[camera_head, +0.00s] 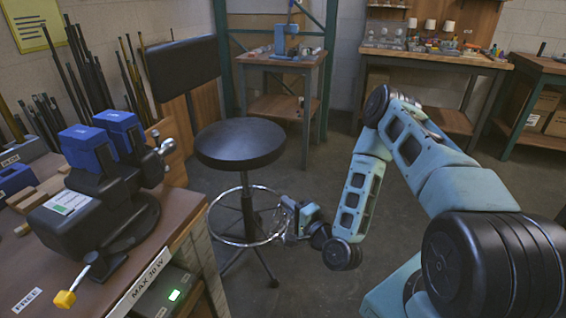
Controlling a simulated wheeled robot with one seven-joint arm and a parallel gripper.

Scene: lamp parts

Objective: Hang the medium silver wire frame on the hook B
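I cannot make out the medium silver wire frame or a hook marked B in this view. My gripper (285,228) is small and low in the middle of the view, at the end of my light-blue arm. It is in front of or beside the silver foot ring (215,232) of the black stool, and I cannot tell if they touch. Its fingers are too small and too mixed with the ring behind to show whether they are open or shut, or whether they hold anything.
The black stool (240,143) stands left of my arm. At left, a bench (180,222) carries a black device (85,222) with blue blocks (88,146). Rods (85,60) lean behind. A small table (275,59) and workbench (440,57) stand at the back. Floor (325,150) between is clear.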

